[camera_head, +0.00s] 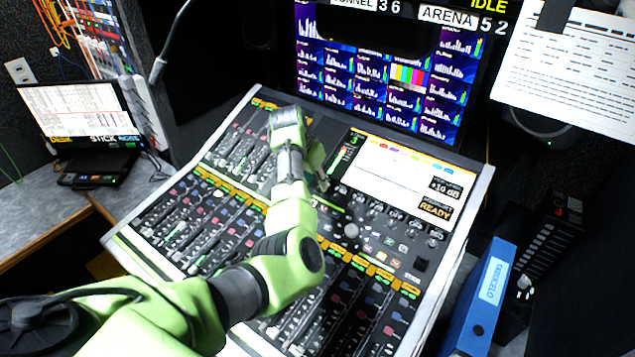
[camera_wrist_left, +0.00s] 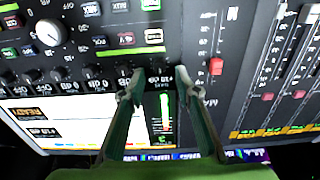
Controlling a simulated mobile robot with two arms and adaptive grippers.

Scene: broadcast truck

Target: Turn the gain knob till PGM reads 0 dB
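The mixing console (camera_head: 136,212) fills the middle of the head view. A readout (camera_head: 446,186) right of its white screen shows +10 dB, with READY below; the small label above is too small to read. A large pale knob (camera_head: 351,230) stands below the screen, and it also shows in the left wrist view (camera_wrist_left: 50,32). A row of small dark knobs (camera_wrist_left: 60,74) runs along the screen's edge; I cannot tell which is the gain knob. My left gripper (camera_wrist_left: 157,80) is open, its fingers apart over the panel by the level meter (camera_wrist_left: 165,112), with nothing visibly between them.
Faders cover the console's left and front. Monitors (camera_head: 380,75) stand behind it and a laptop (camera_head: 85,115) at left. A blue binder (camera_head: 482,300) and a dark fader unit (camera_head: 548,262) stand at right. A gooseneck microphone (camera_head: 158,68) leans in behind.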

